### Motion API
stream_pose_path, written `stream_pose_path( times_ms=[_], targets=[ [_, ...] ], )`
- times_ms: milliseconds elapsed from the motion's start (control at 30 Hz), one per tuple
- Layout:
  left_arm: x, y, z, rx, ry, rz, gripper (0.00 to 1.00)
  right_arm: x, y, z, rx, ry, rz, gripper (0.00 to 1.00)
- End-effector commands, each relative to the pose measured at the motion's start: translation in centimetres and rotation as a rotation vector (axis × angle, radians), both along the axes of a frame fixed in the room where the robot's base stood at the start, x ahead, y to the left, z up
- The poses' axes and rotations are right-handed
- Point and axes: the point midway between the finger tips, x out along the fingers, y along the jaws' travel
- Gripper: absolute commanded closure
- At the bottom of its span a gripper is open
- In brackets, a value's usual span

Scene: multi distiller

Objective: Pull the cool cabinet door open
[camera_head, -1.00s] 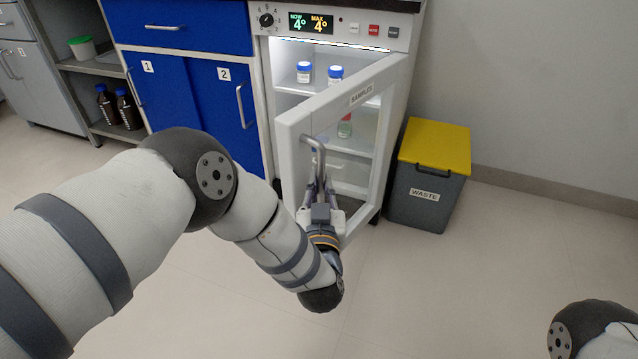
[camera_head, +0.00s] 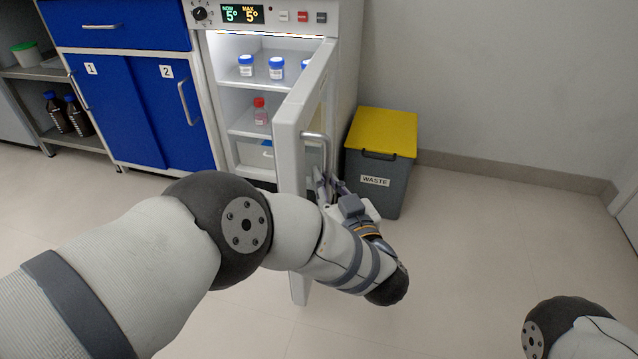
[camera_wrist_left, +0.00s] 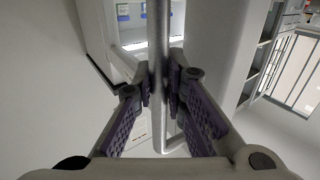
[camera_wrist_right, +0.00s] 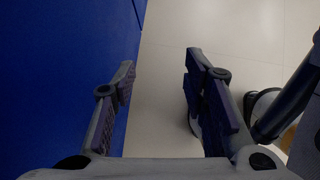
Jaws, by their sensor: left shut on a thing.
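The cool cabinet (camera_head: 268,46) stands with its white door (camera_head: 291,150) swung wide open, seen nearly edge-on in the head view. The door's metal handle (camera_head: 326,143) is on the door's outer face. My left gripper (camera_head: 326,180) is shut on the handle; the left wrist view shows the bar (camera_wrist_left: 158,70) between its two fingers (camera_wrist_left: 160,88). My right gripper (camera_wrist_right: 158,75) shows in its own wrist view, open with nothing between its fingers. In the head view only part of my right arm shows.
Inside the cabinet are blue-capped jars (camera_head: 276,68) and a red-capped bottle (camera_head: 260,111). A grey waste bin (camera_head: 375,185) with a yellow lid stands right of the cabinet, close behind my left gripper. Blue cupboards (camera_head: 150,105) stand left. The floor (camera_head: 470,240) at right is clear.

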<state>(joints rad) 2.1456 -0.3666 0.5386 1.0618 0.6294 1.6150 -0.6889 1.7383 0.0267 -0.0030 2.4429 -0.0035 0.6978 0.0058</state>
Motion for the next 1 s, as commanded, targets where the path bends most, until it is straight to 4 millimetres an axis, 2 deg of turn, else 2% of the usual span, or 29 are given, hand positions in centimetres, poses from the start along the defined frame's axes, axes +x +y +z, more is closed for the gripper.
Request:
stream_pose_path(
  times_ms=[433,467,533,867,1000],
  targets=[
    [0.1,-0.1,0.1,0.002,-0.002,0.007,1.00,-0.1,0.0,0.0,0.001,0.002,0.001,0.60],
    [0.1,-0.1,0.1,0.002,-0.002,0.007,0.81,-0.1,0.0,0.0,0.000,0.002,0.000,0.60],
    [0.1,-0.1,0.1,0.001,-0.003,0.007,0.67,-0.1,0.0,0.0,0.000,0.002,0.000,0.60],
    [-0.2,-0.3,0.0,0.000,0.000,0.005,0.67,-0.1,0.0,0.0,0.000,0.002,0.000,0.60],
    [-2.7,-1.6,0.0,0.001,0.003,0.001,0.67,0.0,0.0,-0.1,0.000,0.002,0.000,0.60]
  ],
)
